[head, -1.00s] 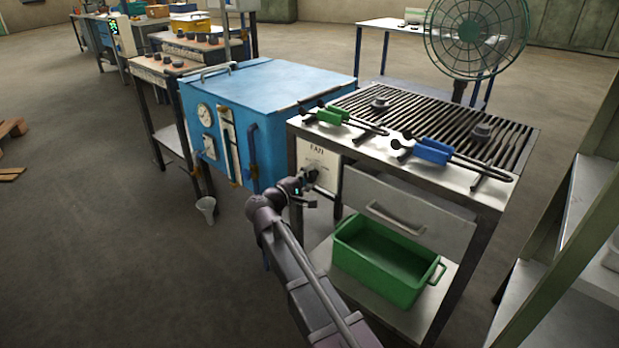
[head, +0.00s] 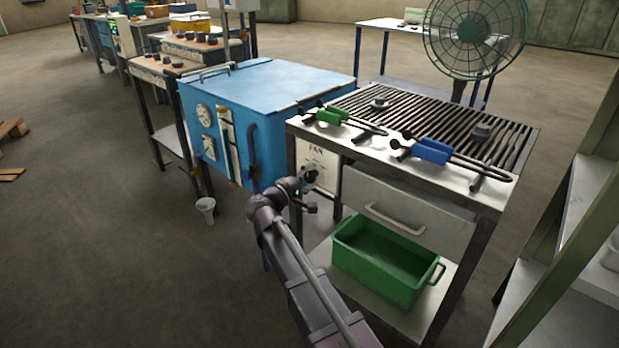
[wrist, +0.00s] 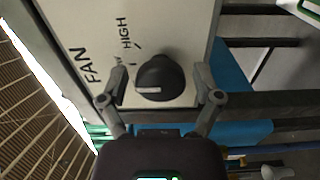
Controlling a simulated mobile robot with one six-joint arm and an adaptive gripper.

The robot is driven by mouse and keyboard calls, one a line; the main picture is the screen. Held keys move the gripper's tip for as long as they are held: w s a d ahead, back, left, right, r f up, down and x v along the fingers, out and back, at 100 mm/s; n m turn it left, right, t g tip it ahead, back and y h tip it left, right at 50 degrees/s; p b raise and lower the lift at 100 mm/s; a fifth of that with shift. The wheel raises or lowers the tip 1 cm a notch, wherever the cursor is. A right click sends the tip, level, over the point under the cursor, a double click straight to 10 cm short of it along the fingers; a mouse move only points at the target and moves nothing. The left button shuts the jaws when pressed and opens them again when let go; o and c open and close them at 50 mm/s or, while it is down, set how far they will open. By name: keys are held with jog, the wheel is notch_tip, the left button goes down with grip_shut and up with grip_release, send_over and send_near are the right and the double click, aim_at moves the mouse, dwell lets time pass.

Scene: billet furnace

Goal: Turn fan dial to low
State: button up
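The fan dial (wrist: 157,78) is a round black knob with a white pointer mark, on a pale panel (wrist: 185,25) lettered FAN and HIGH. A smaller label below HIGH is partly hidden. In the wrist view the pointer mark points to the picture's left. My gripper (wrist: 160,98) is open, with one finger on each side of the dial and a visible gap to it. In the head view my gripper (head: 307,193) is at the FAN panel (head: 320,158) under the bench's left end. The large caged fan (head: 476,38) stands behind the grill bench.
A blue furnace box (head: 265,85) stands left of the panel. Green tongs (head: 335,116) and blue tongs (head: 432,152) lie on the grill bench (head: 310,122). A drawer (head: 405,215) and a green crate (head: 375,285) are right of my arm. Open floor lies left.

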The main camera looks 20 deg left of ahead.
jog(key=shift+s, duration=0.1)
dwell(0.3)
jog(key=v, duration=1.2)
dwell(0.4)
